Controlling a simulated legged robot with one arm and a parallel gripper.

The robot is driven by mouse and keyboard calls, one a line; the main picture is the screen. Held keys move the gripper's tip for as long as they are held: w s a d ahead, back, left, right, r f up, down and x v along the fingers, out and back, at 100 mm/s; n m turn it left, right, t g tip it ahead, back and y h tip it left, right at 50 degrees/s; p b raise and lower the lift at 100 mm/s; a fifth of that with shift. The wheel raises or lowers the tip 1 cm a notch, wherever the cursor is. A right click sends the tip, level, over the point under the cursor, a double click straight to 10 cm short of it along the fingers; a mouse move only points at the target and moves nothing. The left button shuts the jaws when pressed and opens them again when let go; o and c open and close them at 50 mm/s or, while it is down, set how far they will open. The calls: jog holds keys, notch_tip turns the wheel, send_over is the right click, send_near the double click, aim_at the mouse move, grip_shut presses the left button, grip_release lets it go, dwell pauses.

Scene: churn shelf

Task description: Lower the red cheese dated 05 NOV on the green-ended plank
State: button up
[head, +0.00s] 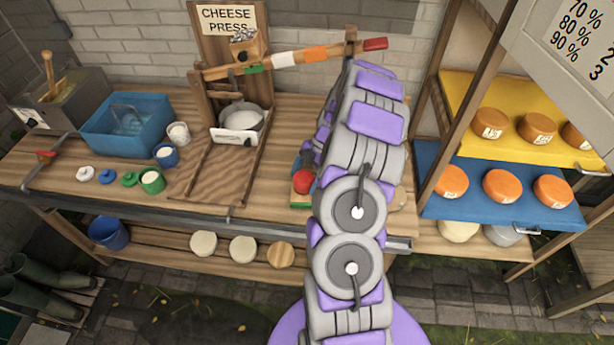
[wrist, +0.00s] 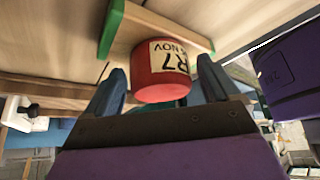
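The red cheese (wrist: 161,80) is in the wrist view, with a pale label that appears upside down and reads "R7" and "NOV"; the day number is not clear. It appears to rest against the green-ended plank (wrist: 165,27), but I cannot tell exact contact. My gripper (wrist: 160,82) has one finger on each side of the cheese, with a narrow gap showing on both sides, so it looks open around it. In the head view the red cheese (head: 303,181) is at the plank's near green end (head: 300,203).
The cheese press (head: 240,120) stands left of my arm on the wooden bench (head: 180,205), with a blue tub (head: 127,124) and small pots further left. Orange cheeses sit on the yellow shelf (head: 463,85) and blue shelf (head: 432,170) at right. A post stands close to my arm's right.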

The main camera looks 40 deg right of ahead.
jog(key=shift+o, duration=0.8)
jog(key=shift+d+r, duration=0.2)
jog(key=shift+d, duration=0.05)
jog(key=p+v, duration=0.2)
jog(key=v, duration=0.9)
jog(key=shift+r, duration=0.2)
